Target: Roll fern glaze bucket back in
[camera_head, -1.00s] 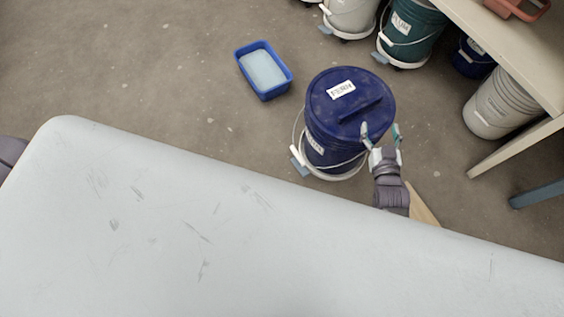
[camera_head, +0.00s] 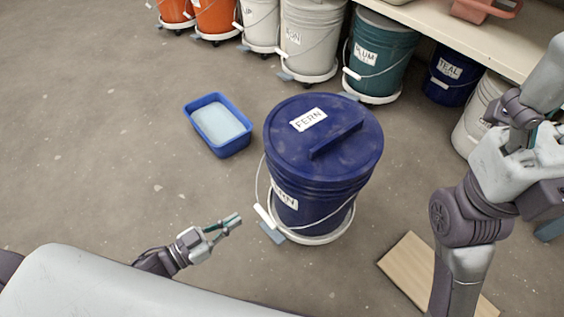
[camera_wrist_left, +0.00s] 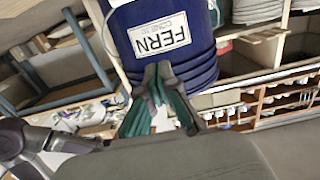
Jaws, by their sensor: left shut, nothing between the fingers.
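The fern bucket (camera_head: 322,165) is dark blue, lidded and labelled FERN. It stands upright on a white wheeled dolly (camera_head: 318,236) on the open floor, its wire handle hanging down at the left. My left gripper (camera_head: 233,222) is shut and empty, low to the left of the bucket and apart from it. In the left wrist view, the shut fingers (camera_wrist_left: 159,72) point toward the labelled side of the bucket (camera_wrist_left: 118,20). My right arm stands at the right of the head view; I cannot make out its gripper there.
A blue tub (camera_head: 217,125) sits on the floor left of the bucket. Behind are the plum bucket (camera_head: 380,57), the teal bucket (camera_head: 450,75) and several others, some under a table (camera_head: 470,42). A wooden board (camera_head: 410,268) lies at the right. Floor at the left is clear.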

